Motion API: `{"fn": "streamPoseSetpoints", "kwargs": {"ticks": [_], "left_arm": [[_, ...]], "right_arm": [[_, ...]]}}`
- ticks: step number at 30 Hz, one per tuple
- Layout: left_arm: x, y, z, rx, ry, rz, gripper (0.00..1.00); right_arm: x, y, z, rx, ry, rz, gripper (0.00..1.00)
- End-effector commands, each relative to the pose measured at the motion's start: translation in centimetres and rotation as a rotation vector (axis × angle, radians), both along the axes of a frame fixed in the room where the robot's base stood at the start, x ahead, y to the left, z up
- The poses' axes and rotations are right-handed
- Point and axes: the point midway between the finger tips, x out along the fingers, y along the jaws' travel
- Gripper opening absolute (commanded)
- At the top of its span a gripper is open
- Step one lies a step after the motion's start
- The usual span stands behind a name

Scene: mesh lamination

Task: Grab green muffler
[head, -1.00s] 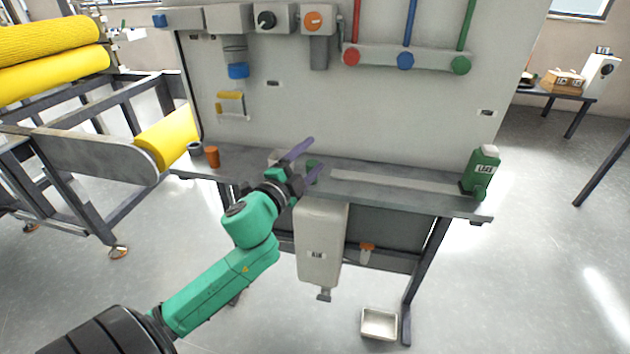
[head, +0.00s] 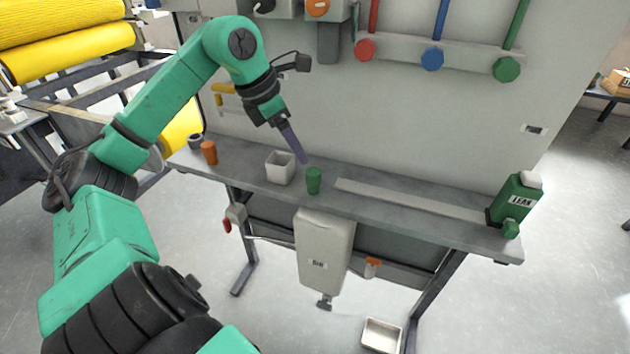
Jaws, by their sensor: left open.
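The green muffler, a small dark green cylinder (head: 313,181), stands upright on the grey shelf (head: 400,222) near its front edge. My left gripper (head: 301,157), with purple fingers, points down from the upper left. Its fingertips are just above and slightly left of the green cylinder in the picture, apparently not around it. The fingers line up one behind the other from this angle, and nothing shows between them. My right gripper is out of view.
A white square cup (head: 280,168) stands left of the cylinder. An orange cylinder (head: 209,153) and a grey one (head: 195,143) are farther left. A flat bar (head: 410,201) and a green LEAK bottle (head: 515,200) are to the right. The wall panel stands behind.

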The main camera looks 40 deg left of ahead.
Motion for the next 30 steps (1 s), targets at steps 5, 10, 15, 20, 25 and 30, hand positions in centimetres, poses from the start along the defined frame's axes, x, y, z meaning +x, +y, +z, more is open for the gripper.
{"fn": "streamPoseSetpoints", "kwargs": {"ticks": [5, 10, 15, 20, 25, 30], "left_arm": [[1.1, -0.6, -2.9, -0.003, 0.0, -0.001, 0.71], [2.2, -1.1, -4.9, -0.006, 0.002, -0.003, 0.71], [3.2, -1.5, -7.7, -0.004, 0.0, -0.002, 0.71], [3.2, -1.5, -8.2, -0.002, 0.0, -0.002, 0.71], [3.2, -1.5, -8.1, -0.002, 0.0, -0.002, 0.25], [3.2, -1.5, -8.1, -0.002, -0.001, -0.002, 0.0]], "right_arm": [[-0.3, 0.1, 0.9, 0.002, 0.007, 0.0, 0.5], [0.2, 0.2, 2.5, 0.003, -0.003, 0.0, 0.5], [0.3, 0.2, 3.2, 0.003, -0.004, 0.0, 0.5], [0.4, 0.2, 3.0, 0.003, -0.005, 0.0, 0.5], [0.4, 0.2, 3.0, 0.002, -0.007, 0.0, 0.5], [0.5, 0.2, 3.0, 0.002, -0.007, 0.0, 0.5]]}}
